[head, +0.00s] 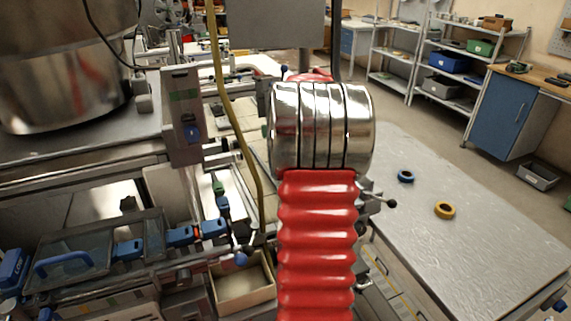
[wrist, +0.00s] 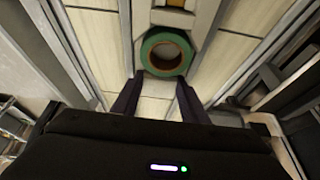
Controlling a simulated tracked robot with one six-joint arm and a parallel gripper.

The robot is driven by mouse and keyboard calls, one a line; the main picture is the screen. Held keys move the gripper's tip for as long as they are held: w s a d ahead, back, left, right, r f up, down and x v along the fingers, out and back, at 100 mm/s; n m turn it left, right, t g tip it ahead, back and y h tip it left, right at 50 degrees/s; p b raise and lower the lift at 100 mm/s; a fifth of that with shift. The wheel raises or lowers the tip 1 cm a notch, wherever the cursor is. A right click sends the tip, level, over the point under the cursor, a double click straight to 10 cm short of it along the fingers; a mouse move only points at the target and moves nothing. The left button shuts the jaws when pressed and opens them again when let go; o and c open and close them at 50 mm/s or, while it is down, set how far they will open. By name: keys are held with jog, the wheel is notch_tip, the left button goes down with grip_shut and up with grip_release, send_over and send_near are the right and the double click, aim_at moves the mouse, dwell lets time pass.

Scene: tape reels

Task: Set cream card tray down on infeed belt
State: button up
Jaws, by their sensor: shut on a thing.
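My gripper (wrist: 157,92) shows in the wrist view as two dark fingers on either side of the near end of the cream card tray (wrist: 207,14), shut on it. A green tape reel (wrist: 146,60) lies at the tray's near end, just beyond the fingertips. The tray's far part is cut off by the picture's top edge. Below are pale cream panels (wrist: 98,22) that look like the infeed belt; I cannot tell whether the tray touches them. In the head view my red arm hides the gripper and the tray.
An open cardboard box (head: 243,285) stands lower middle. Machinery with a large metal drum (head: 65,65) fills the left. Shelves (head: 440,60) stand behind.

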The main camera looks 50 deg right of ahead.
jog(key=o, duration=1.2)
jog(key=shift+f, duration=0.1)
jog(key=v, duration=1.2)
jog(key=shift+a, duration=0.1)
jog(key=shift+s, duration=0.15)
